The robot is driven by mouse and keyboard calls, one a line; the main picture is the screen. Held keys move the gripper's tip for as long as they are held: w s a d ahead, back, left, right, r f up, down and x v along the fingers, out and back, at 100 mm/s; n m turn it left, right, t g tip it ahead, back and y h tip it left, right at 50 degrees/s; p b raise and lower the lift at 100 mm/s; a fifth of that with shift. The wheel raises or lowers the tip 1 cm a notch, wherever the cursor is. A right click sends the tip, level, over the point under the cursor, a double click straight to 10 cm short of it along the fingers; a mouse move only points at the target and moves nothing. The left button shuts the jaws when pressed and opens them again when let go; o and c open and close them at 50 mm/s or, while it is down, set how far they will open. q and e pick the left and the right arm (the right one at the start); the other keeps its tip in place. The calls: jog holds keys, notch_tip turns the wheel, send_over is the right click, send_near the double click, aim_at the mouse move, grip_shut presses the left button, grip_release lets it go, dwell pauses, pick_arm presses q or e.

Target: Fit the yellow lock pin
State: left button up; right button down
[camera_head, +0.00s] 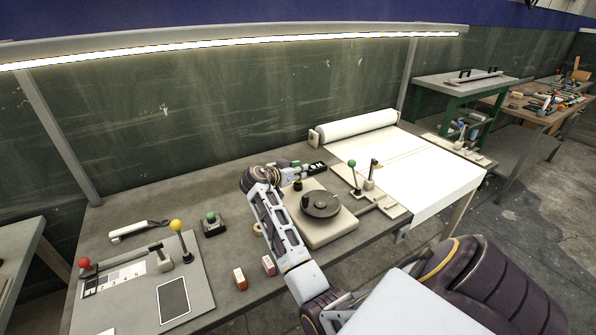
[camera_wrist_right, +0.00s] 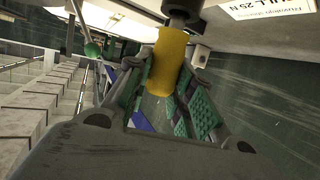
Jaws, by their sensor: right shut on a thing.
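The yellow lock pin (camera_wrist_right: 168,62) shows in the right wrist view as a yellow cylinder between the green finger pads of my right gripper (camera_wrist_right: 172,85), which is shut on it. A dark grey cylindrical part (camera_wrist_right: 184,12) meets its far end; whether the pin is seated in it I cannot tell. In the head view my right gripper (camera_head: 290,172) is at the back of the bench, just behind a beige block (camera_head: 335,232) with a dark round disc (camera_head: 320,204). The pin itself is too small and hidden to make out there. My left gripper is not in view.
A black label block (camera_head: 318,168) stands right beside the gripper. A lever panel (camera_head: 150,285), a green button box (camera_head: 213,224) and two small blocks (camera_head: 240,279) are at left and front.

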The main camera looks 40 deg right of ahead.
jog(key=shift+f+b, duration=0.6)
jog(key=shift+f, duration=0.15)
dwell(0.4)
jog(key=c, duration=1.2)
grip_release()
jog(key=shift+o, duration=0.2)
